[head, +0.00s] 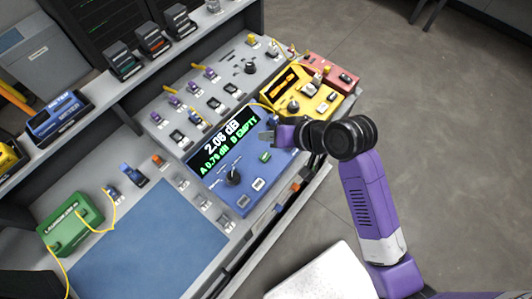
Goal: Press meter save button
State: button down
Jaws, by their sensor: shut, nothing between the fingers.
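The blue meter (247,198) lies on the bench with a lit screen (214,146) reading 2.08 dB, with a smaller line below that includes "EMPTY". A black knob (232,177) sits on its face. A green button (264,157) is on its right part, and two pale switches (243,199) are near its lower edge. I cannot read which control is the save button. My gripper (268,136) is shut and empty, over the meter's upper right, near the green button. I cannot tell if it touches anything. My gripper and wrist hide part of the meter's right end.
A yellow device (319,97) and a red box (343,78) stand beyond my wrist. A green box (70,224) with a yellow fibre is at the left, beside a blue mat (137,252). Shelves (150,56) rise behind. Open floor lies right of the bench.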

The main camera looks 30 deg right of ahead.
jog(key=shift+f, duration=0.1)
jog(key=b, duration=0.7)
send_over(268, 158)
notch_tip(268, 158, down, 7)
jog(key=shift+r, duration=0.2)
jog(key=shift+f+b, duration=0.35)
jog(key=shift+f, duration=0.65)
dwell(0.8)
jog(key=shift+f, duration=0.45)
jog(key=shift+f, duration=0.45)
dwell(0.6)
jog(key=shift+r, duration=0.1)
jog(key=shift+r+p, duration=0.8)
jog(key=shift+p, duration=0.1)
